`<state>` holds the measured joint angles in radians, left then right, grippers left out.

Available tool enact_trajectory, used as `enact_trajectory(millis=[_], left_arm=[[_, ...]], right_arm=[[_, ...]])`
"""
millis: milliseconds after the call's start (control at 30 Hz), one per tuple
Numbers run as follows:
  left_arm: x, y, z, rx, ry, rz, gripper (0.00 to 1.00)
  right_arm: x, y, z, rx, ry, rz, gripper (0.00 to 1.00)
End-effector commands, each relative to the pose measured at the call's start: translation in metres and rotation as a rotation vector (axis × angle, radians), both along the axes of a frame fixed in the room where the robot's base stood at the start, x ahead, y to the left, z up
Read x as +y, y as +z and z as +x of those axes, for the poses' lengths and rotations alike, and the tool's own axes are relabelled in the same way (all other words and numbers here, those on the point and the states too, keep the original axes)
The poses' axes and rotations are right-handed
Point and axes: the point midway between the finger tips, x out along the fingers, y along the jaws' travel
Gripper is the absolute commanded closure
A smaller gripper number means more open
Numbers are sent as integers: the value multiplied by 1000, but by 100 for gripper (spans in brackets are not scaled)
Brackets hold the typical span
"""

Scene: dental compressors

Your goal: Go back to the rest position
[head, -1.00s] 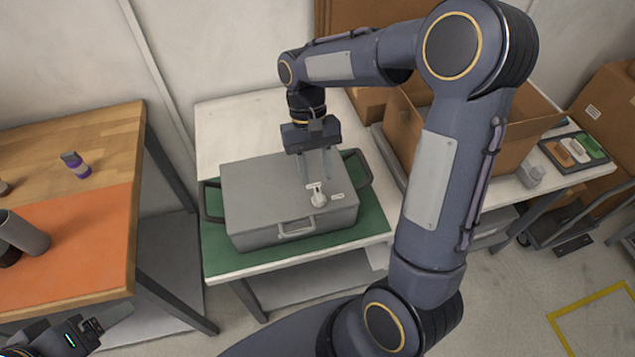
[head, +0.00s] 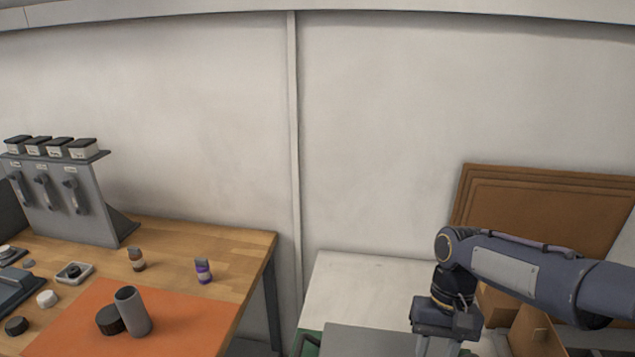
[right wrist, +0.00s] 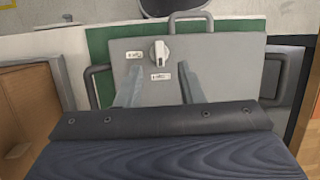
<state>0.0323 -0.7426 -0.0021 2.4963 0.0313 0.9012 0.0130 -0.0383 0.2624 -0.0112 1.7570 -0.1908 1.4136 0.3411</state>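My right gripper (head: 438,343) is at the lower right of the head view, pointing down over a grey case (head: 365,343). In the right wrist view its two fingers (right wrist: 160,82) are apart with nothing between them. There, the case (right wrist: 225,55) lies on a green mat (right wrist: 98,42) and has dark handles on its sides. A white knob (right wrist: 160,51) and two small labels are on the lid, just beyond the fingertips. I cannot tell how far the fingers are above the lid. My left gripper is not in view.
A wooden bench (head: 195,245) with an orange mat (head: 190,325) stands at left, holding a grey cup (head: 132,311), small bottles and a rack (head: 70,195). An open cardboard box (head: 532,330) is beside my right arm. Brown boards (head: 550,205) lean against the wall.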

Motion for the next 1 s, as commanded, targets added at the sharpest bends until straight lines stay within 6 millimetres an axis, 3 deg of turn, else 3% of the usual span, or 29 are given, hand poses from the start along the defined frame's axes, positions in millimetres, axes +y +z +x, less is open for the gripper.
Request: enact_trajectory(millis=[200, 500, 667, 1000], left_arm=[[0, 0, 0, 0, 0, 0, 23], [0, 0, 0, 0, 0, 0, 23], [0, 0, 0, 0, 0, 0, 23], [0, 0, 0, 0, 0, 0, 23]], right_arm=[[-1, 31, -61, -295, -11, 113, 65], [16, 29, -125, -671, -21, 183, 65], [22, 24, -137, -767, -23, 188, 65], [23, 23, -138, -784, -23, 188, 65]])
